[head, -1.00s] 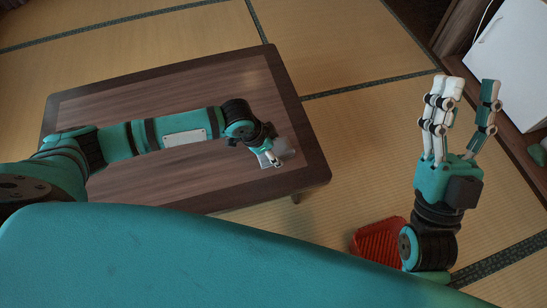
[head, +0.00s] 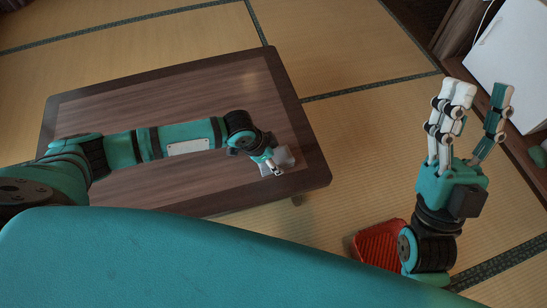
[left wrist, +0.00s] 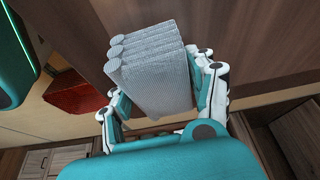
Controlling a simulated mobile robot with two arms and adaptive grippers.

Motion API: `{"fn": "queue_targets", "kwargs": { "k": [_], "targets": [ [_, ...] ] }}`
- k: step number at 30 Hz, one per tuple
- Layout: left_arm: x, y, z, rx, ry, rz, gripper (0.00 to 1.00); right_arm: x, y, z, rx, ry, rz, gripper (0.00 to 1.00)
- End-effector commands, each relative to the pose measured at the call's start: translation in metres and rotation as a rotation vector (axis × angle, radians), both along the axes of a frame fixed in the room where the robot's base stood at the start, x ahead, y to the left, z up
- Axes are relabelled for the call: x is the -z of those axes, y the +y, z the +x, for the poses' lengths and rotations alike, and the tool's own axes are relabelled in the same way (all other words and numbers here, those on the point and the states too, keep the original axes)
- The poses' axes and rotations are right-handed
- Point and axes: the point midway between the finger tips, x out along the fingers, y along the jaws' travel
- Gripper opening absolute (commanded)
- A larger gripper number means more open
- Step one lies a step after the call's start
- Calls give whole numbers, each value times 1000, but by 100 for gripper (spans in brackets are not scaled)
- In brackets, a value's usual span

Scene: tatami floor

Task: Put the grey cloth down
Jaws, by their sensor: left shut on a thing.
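The grey cloth (left wrist: 152,68) is a folded, ribbed bundle between the fingers of my left gripper (left wrist: 165,90) in the left wrist view. In the head view the cloth (head: 285,157) shows as a small grey patch near the right end of the dark wooden low table (head: 100,112). My left gripper (head: 271,165) is shut on it there, partly covering it. I cannot tell whether the cloth touches the tabletop. My right gripper (head: 480,97) is open and empty, with fingers spread, off the table to the right.
A red basket (head: 378,246) stands on the tatami floor near my right arm. A white panel (head: 512,62) stands at the wooden furniture on the right. The tabletop around the cloth is bare.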

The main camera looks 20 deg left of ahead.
Motion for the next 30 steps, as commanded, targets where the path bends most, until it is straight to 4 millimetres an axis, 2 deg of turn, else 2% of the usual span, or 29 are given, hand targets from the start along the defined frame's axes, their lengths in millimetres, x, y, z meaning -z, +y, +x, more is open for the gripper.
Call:
{"fn": "queue_targets", "kwargs": {
  "k": [11, 12, 17, 27, 30],
  "targets": [
    [12, 0, 0, 0, -1, 1, 31, 1, 0, 1, 0, 9, -3, 40],
    [12, 0, 0, 0, -1, 1, 62, 1, 0, 1, 0, 10, -3, 40],
    [12, 1, -1, 0, 1, 2, 80, 1, 0, 1, 0, 11, -3, 40],
    [12, 1, 0, -1, 1, 2, 80, 2, 0, 1, 0, 9, -2, 40],
    [11, 1, 0, 0, 0, 1, 80, -1, -1, -5, 0, -32, 9, 40]
  ]
}}
